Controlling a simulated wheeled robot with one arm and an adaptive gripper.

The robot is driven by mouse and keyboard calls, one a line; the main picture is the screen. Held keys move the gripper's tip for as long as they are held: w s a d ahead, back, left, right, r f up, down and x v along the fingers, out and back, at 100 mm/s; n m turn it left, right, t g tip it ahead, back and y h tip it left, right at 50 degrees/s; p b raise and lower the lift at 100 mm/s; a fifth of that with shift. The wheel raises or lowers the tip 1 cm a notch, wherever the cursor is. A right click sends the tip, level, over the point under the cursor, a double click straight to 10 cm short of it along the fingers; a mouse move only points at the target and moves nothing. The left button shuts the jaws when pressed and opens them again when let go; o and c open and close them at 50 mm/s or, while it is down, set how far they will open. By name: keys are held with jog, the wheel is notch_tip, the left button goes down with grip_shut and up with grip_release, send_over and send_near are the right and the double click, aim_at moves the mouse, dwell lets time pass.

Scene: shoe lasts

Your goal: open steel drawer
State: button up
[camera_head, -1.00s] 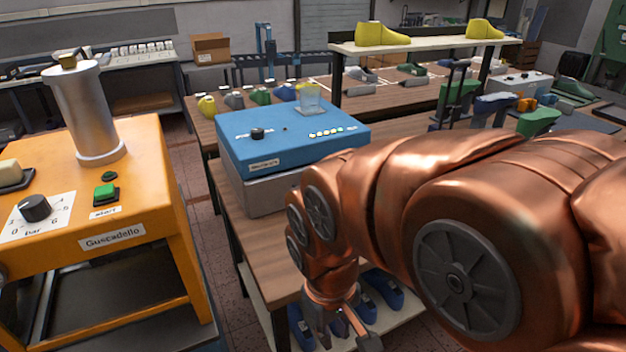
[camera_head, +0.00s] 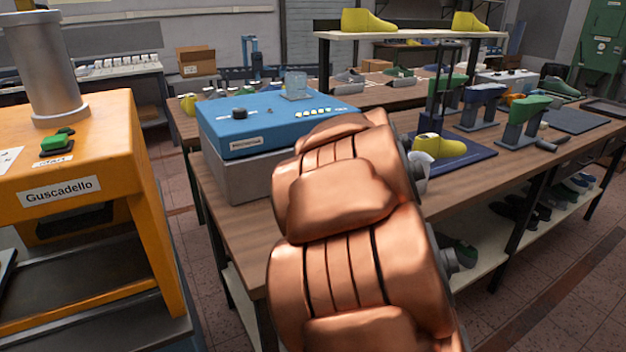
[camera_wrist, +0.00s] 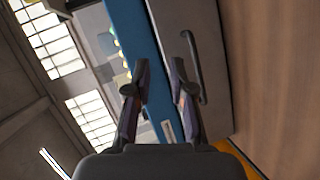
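The steel drawer (camera_head: 243,178) is the grey box under the blue machine (camera_head: 268,122) on the wooden bench. In the wrist view, which is turned sideways, the grey drawer front (camera_wrist: 205,35) with its dark bar handle (camera_wrist: 192,58) lies ahead, with the blue body (camera_wrist: 140,50) beside it. The drawer looks closed. My gripper (camera_wrist: 158,90) is open and empty, its fingers apart in front of the blue and grey faces. The right finger's tip is close to the handle in the picture; I cannot tell whether they touch. In the head view my copper arm hides the gripper and handle.
An orange machine (camera_head: 70,165) stands at the left, with a floor gap between it and the bench (camera_head: 235,212). Right of my arm, a yellow last (camera_head: 438,146) and green-topped stands (camera_head: 525,115) are on the bench. A lower shelf (camera_head: 480,262) holds shoes.

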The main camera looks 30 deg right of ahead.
jog(key=shift+w+a+f+n+t+y+b, duration=0.35)
jog(key=shift+w+f+n+y+b, duration=0.2)
jog(key=shift+w+f+n+y, duration=0.45)
jog(key=shift+w+a+f+n+t+y+b, duration=0.2)
jog(key=shift+w+f+n+t+y+b, duration=0.2)
jog(key=shift+w+f+n+y+b, duration=0.55)
jog(key=shift+w+a+f+n+t+y+b, duration=0.2)
jog(key=shift+w+a+f+n+t+y, duration=0.35)
jog(key=shift+f+n, duration=0.85)
jog(key=shift+m, duration=0.25)
jog(key=shift+w+d+f, duration=0.15)
jog(key=shift+w+f, duration=0.1)
jog(key=shift+w, duration=0.75)
jog(key=shift+w+d+f, duration=0.2)
jog(key=shift+w, duration=0.75)
jog(key=shift+w+d+f, duration=0.15)
jog(key=shift+w+f, duration=0.1)
jog(key=shift+w, duration=0.75)
grip_shut()
